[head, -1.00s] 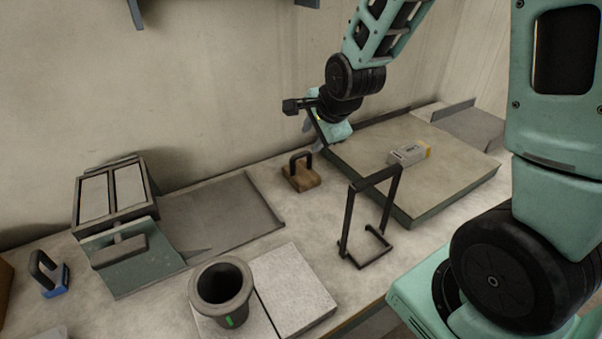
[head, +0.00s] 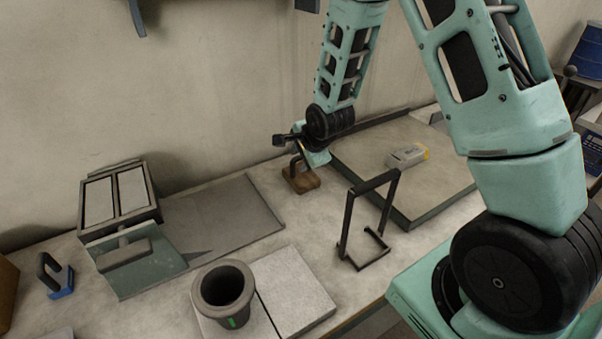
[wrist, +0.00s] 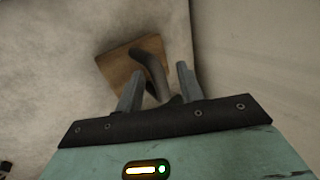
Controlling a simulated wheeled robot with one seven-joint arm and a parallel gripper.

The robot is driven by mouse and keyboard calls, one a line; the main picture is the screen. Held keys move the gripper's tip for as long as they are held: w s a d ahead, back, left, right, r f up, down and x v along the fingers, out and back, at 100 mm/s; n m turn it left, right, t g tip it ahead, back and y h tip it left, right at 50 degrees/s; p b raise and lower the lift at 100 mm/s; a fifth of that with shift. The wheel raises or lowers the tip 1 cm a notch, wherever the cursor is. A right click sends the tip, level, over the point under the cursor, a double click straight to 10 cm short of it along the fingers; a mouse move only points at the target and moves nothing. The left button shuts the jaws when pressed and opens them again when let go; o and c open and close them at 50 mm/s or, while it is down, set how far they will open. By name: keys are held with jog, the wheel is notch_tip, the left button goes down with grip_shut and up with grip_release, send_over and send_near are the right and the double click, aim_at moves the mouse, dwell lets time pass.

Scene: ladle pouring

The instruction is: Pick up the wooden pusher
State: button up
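The wooden pusher (head: 301,180) is a brown wooden block with a dark arched handle, standing on the bench right of the grey tray. My gripper (head: 299,157) is right above it at the handle. In the wrist view, the pusher's block (wrist: 121,67) and its handle (wrist: 152,66) show beyond my gripper (wrist: 157,84). The two fingers are apart, with the handle between them. I cannot tell whether either finger touches it. The handle's near end is partly hidden by the gripper.
A black stand (head: 345,222) is to the right, before a raised slab (head: 440,178) bearing a small grey-yellow box (head: 406,156). The grey tray (head: 225,215) lies left. A dark crucible (head: 224,290) is in front, and a blue-based handled block (head: 59,282) is far left. The wall is close behind.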

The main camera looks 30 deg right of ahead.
jog(key=shift+w+f, duration=0.15)
jog(key=shift+f, duration=0.05)
grip_shut()
jog(key=shift+r, duration=0.15)
